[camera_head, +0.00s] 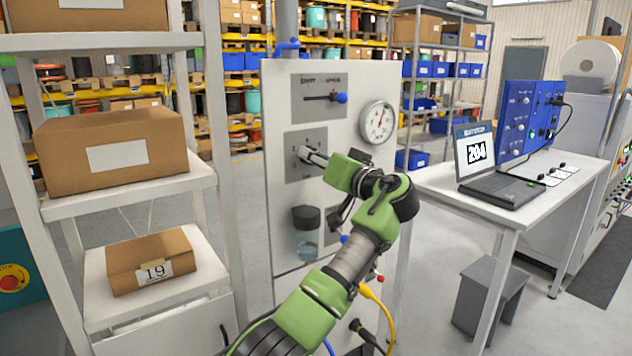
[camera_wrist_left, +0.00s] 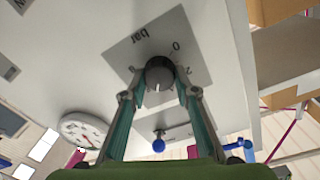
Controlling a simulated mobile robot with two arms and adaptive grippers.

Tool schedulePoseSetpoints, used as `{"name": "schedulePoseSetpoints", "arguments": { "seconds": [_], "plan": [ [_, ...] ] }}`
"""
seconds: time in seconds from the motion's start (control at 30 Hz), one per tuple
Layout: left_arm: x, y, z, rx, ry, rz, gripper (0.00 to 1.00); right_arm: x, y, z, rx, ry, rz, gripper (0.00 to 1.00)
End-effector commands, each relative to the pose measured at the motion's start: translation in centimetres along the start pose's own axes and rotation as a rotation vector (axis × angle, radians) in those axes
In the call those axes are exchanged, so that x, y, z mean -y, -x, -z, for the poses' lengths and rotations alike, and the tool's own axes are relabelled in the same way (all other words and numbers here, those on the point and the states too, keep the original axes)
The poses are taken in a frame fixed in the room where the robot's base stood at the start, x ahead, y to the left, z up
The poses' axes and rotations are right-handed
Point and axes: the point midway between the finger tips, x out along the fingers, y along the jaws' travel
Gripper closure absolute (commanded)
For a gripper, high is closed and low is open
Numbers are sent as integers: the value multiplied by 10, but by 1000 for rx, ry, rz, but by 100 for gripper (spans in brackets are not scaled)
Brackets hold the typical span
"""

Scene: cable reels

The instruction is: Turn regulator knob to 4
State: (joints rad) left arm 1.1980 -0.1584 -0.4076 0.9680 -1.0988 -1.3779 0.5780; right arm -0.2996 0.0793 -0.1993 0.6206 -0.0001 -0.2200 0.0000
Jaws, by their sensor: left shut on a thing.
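The regulator knob (camera_wrist_left: 159,72) is a dark round knob on a grey scale plate (camera_wrist_left: 143,42) marked "bar", with 0 and 2 legible beside it. A short pale line shows on its face; I cannot tell exactly which number it points at. My left gripper (camera_wrist_left: 160,88) has its two fingers on either side of the knob, shut on it. In the head view, my left gripper (camera_head: 312,156) reaches the middle plate (camera_head: 305,139) of the white panel (camera_head: 345,83) and hides most of the knob. My right gripper is not in view.
A round gauge (camera_head: 378,122) and a blue-tipped lever (camera_head: 340,98) sit above the knob. A clear bowl (camera_head: 306,245) hangs below. A shelf with boxes (camera_head: 110,150) stands left; a table with a laptop (camera_head: 490,165) stands right.

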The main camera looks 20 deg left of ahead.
Motion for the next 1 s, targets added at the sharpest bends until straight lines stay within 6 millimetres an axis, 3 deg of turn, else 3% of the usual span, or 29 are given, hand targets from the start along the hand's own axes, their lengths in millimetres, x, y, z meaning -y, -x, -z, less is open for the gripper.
{"name": "schedulePoseSetpoints", "arguments": {
  "seconds": [0.03, 0.3, 0.7, 1.0],
  "plan": [
    [-5, 1, -9, -1, 42, 0, 94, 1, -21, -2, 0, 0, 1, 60],
    [-3, 1, -6, -10, 291, 11, 94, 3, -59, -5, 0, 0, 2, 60],
    [0, 0, -3, -19, 566, 23, 94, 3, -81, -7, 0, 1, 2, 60],
    [0, 0, -3, -22, 653, 26, 94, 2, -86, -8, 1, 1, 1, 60]
  ]
}}
